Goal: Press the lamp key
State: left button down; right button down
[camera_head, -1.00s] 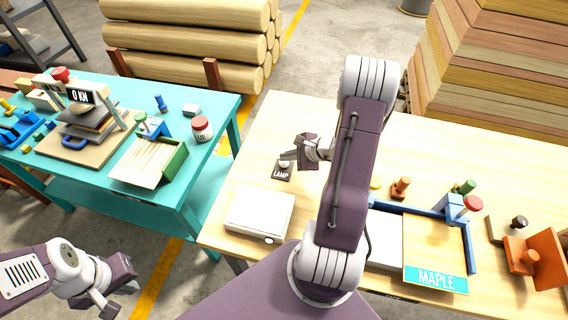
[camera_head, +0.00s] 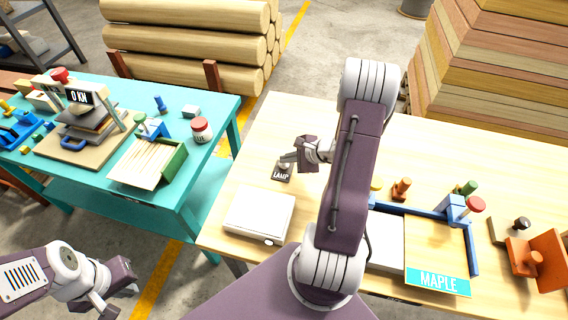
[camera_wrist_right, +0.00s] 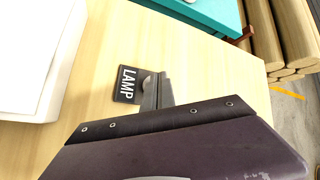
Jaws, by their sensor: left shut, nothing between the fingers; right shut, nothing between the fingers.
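The lamp key is a small dark plate lettered LAMP (camera_head: 281,175) on the light wooden table, left of my right arm. My left gripper (camera_head: 104,306) is shut and empty, low at the left, away from the table.
A white box-like device (camera_head: 259,214) stands on the table in front of the key. A blue-edged tray labelled MAPLE (camera_head: 437,281) lies to the right, beyond my right arm. A teal table (camera_head: 218,110) with a press stands at the left. The table behind the key is clear.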

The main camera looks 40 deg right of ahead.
aim_at(287, 164)
jog(key=shift+f, duration=0.2)
jog(key=shift+r, duration=0.15)
dwell(0.4)
jog(key=shift+r+p, duration=0.3)
jog(key=shift+r, duration=0.4)
notch_tip(287, 164, up, 5)
jog(key=p, duration=0.3)
jog(key=shift+r+p, duration=0.1)
jog(key=shift+p, duration=0.25)
